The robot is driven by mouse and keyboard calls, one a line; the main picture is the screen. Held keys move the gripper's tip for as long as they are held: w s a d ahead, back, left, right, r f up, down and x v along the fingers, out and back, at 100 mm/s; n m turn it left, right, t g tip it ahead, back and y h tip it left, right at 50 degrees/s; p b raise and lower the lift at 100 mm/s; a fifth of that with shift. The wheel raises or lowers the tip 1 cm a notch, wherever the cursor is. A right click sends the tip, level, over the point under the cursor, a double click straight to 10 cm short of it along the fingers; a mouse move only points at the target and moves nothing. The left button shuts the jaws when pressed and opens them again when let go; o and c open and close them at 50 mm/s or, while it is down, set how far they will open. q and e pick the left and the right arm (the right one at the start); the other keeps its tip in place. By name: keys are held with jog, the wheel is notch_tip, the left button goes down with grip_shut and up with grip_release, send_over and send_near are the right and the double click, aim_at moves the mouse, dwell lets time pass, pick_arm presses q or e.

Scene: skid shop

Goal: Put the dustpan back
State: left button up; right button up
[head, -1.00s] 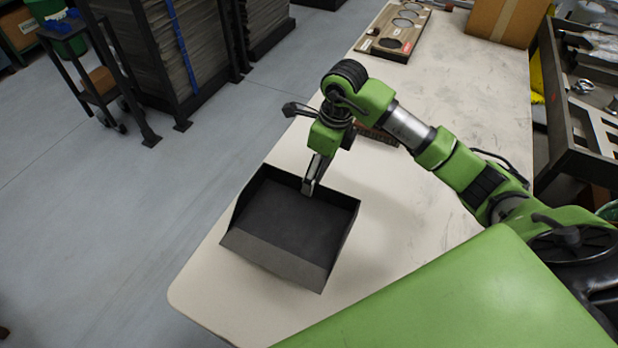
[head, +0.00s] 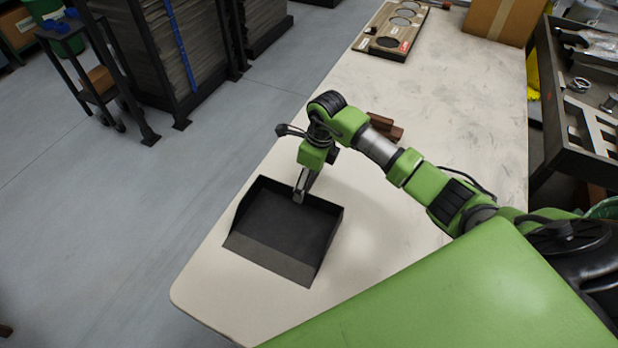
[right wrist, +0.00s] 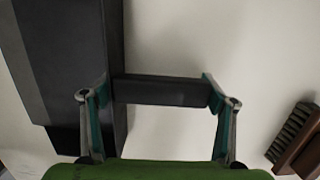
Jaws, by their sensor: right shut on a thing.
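The dustpan (head: 285,230) is a dark grey, shallow pan with raised walls. In the head view it is at the near left end of the pale table (head: 440,130), its open lip towards the lower left. My right gripper (head: 300,190) is at its back wall, pointing down. In the right wrist view the dustpan (right wrist: 65,60) fills the left side, and its dark handle (right wrist: 160,91) lies between the two fingers of my right gripper (right wrist: 160,95), which is shut on it. I cannot tell whether the pan touches the tabletop. My left gripper is not in view.
A brown brush (head: 386,128) lies on the table behind my right arm; its bristles show in the right wrist view (right wrist: 292,132). A board with round cutouts (head: 393,30) and a cardboard box (head: 500,20) are at the far end. The table's middle is mostly clear.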

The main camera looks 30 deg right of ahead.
jog(key=o, duration=1.3)
jog(key=shift+f, duration=0.1)
notch_tip(320, 180, up, 12)
jog(key=s+d+b, duration=0.1)
jog(key=shift+s+d+b, duration=0.15)
jog(key=shift+s+b, duration=0.05)
jog(key=shift+b, duration=0.2)
